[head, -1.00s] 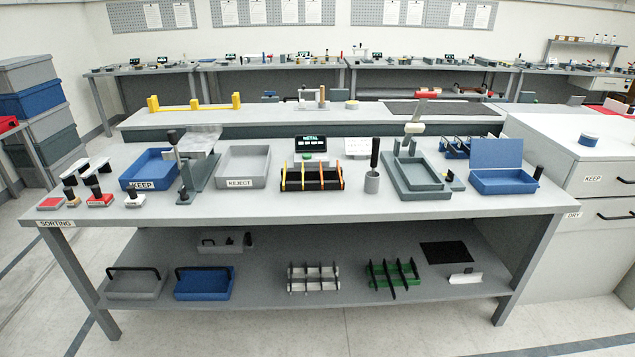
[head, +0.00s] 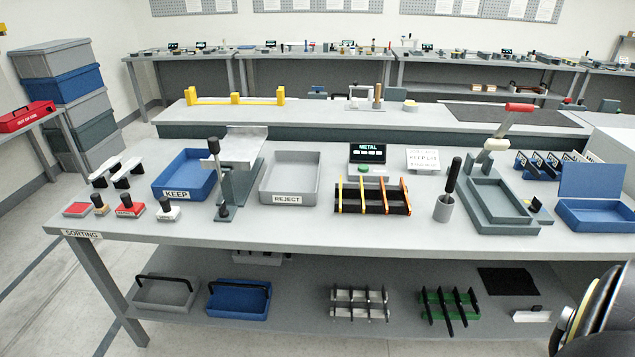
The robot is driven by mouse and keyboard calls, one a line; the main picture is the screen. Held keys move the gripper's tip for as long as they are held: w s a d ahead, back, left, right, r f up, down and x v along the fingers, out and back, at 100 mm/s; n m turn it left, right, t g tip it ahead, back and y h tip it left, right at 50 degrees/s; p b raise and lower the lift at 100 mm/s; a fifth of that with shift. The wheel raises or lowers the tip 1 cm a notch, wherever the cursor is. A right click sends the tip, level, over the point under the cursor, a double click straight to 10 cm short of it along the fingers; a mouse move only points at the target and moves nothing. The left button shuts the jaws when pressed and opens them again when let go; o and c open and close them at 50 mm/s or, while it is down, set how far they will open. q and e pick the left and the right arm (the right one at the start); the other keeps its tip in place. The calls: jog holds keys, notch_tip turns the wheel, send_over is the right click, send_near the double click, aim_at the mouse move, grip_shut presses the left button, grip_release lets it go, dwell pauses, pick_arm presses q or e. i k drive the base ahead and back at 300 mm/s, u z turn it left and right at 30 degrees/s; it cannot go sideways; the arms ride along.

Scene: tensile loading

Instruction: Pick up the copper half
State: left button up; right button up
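I cannot make out a copper half in the head view; no piece shows as clearly copper. A black rack with orange-edged dividers (head: 372,197) stands at the middle of the sorting table, and any small pieces in it are too small to tell. The blue KEEP tray (head: 186,176) is at the left and the grey REJECT tray (head: 290,178) is right of it; both look empty. Neither gripper shows. A dark rounded part with a yellow edge at the lower right corner seems to be my own arm.
A grey clamp stand (head: 238,175) is between the trays. A METAL display (head: 367,153) stands behind the rack. A dark cup with a black handle (head: 445,205), a press with a red handle (head: 500,170) and a blue open box (head: 595,210) are at right. The table's front strip is clear.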

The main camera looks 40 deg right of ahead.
aim_at(382, 190)
jog(key=u, duration=0.1)
jog(key=i, duration=0.95)
jog(key=z, duration=1)
jog(key=i, duration=0.6)
jog(key=z, duration=0.6)
